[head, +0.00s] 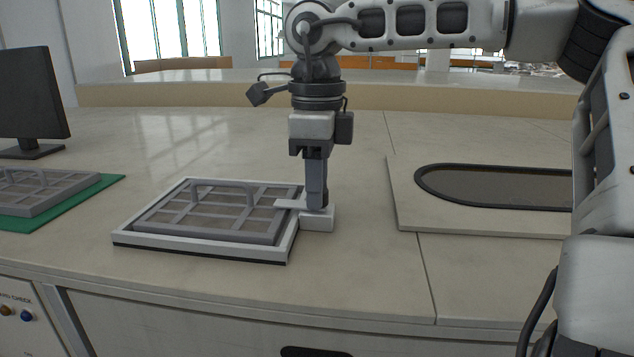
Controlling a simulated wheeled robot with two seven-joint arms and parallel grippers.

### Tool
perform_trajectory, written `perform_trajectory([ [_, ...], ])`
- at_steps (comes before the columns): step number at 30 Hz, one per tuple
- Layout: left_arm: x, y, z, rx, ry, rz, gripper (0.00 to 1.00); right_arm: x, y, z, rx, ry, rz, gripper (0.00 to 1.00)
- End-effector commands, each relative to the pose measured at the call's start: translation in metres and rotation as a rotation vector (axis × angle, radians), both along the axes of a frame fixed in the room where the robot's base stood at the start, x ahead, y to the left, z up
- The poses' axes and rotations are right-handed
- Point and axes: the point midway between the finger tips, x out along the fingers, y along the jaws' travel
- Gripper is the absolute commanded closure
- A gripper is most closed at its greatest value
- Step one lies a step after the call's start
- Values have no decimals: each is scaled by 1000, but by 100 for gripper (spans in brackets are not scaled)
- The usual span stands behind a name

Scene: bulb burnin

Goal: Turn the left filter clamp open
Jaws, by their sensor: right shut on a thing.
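A grey filter (208,234) with a mesh of bars and a raised handle lies in a white-edged frame (135,241) on the bench. A clamp (290,204) sits at the frame's right side on a small pale block (318,222). Its flat arm points left over the filter's right edge. My right gripper (316,205) points straight down and is shut on the clamp; its fingers hide part of it. Only this one clamp shows clearly. My left gripper is not in view.
Another grey filter (40,190) lies on a green mat (108,182) at the left, near a dark monitor (30,95). A pale panel with a dark-rimmed oval opening (500,188) lies at the right. Bench top between the clamp and this panel is clear. A raised ledge (200,95) runs behind.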

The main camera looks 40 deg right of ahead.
Motion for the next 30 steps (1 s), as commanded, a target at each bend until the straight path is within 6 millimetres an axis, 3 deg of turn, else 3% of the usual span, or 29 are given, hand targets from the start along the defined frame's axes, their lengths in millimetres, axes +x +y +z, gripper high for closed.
perform_trajectory([
  [8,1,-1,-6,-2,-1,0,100,0,-1,-1,-4,-1,-150,96],
  [30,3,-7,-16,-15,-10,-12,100,1,-1,0,-3,-5,-844,96],
])
